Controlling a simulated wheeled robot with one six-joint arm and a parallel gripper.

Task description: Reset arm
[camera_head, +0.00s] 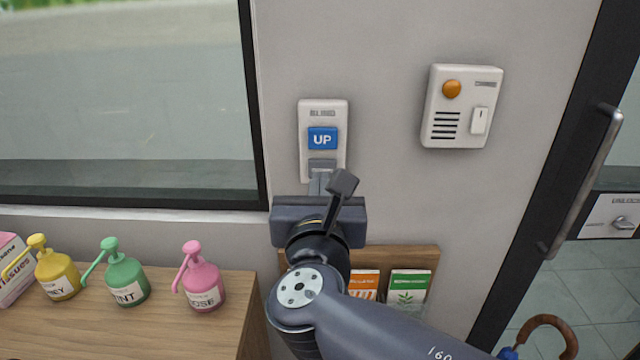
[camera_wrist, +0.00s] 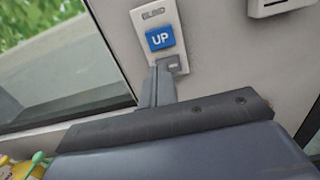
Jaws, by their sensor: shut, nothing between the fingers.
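My gripper (camera_head: 319,183) is shut and empty, raised in front of the wall just below a white switch plate (camera_head: 311,114). The plate has a blue button (camera_head: 322,138) marked UP and a grey button (camera_head: 322,166) under it. In the wrist view my gripper (camera_wrist: 160,82) points at the lower part of the plate (camera_wrist: 155,18), its tips beside the grey button (camera_wrist: 174,65). I cannot tell whether the tips touch it. The blue UP button (camera_wrist: 160,38) is clear above the tips.
A white intercom box (camera_head: 461,106) with an orange button hangs to the right. A glass door with a metal handle (camera_head: 588,180) is at far right. Yellow, green (camera_head: 122,277) and pink (camera_head: 203,279) pump bottles stand on a wooden counter at lower left. A leaflet rack (camera_head: 420,256) is behind my arm.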

